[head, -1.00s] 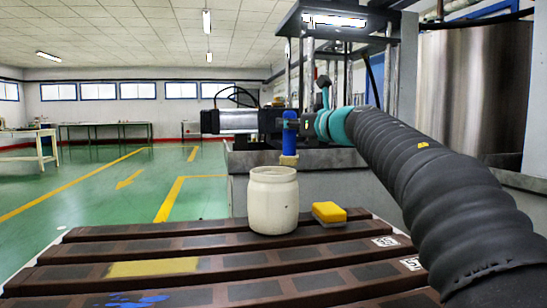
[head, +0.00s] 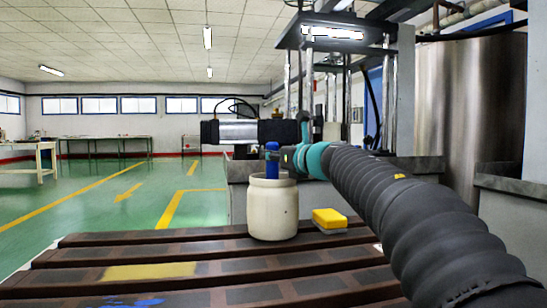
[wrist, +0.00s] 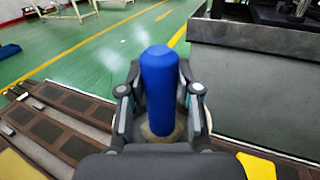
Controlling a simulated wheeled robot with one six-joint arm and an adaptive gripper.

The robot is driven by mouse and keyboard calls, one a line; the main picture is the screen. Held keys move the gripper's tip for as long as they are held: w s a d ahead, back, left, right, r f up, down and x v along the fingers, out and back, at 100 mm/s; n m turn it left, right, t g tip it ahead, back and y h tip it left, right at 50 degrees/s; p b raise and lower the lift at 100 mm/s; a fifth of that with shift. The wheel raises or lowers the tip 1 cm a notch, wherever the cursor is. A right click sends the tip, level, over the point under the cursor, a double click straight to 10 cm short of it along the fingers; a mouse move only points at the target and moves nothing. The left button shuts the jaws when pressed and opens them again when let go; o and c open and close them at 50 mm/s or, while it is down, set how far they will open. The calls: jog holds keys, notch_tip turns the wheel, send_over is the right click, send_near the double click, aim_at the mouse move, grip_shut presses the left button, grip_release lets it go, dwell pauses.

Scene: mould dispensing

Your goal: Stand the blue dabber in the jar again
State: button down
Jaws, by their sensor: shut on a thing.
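The blue dabber (head: 272,152) is upright, its lower part inside the mouth of the cream jar (head: 272,212), with its blue top above the rim. In the wrist view the blue dabber (wrist: 159,90) stands between the two fingers of my gripper (wrist: 160,98), which is shut on it. In the head view my gripper (head: 284,154) is at the dabber, just above the jar's rim. The dabber's lower end is hidden by the jar wall, so I cannot tell whether it touches the bottom. The jar stands upright on the slatted table.
A yellow-topped sponge (head: 329,218) lies on the brown slatted table (head: 200,250), just right of the jar. A yellow patch (head: 150,270) and blue paint smears (head: 135,300) mark the slats at front left. A grey block (wrist: 250,80) stands behind the table.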

jog(key=shift+f, duration=0.15)
jog(key=c, duration=0.8)
grip_release()
jog(key=shift+s+r, duration=0.1)
jog(key=shift+r, duration=0.1)
jog(key=v, duration=1.2)
jog(key=shift+b, duration=0.4)
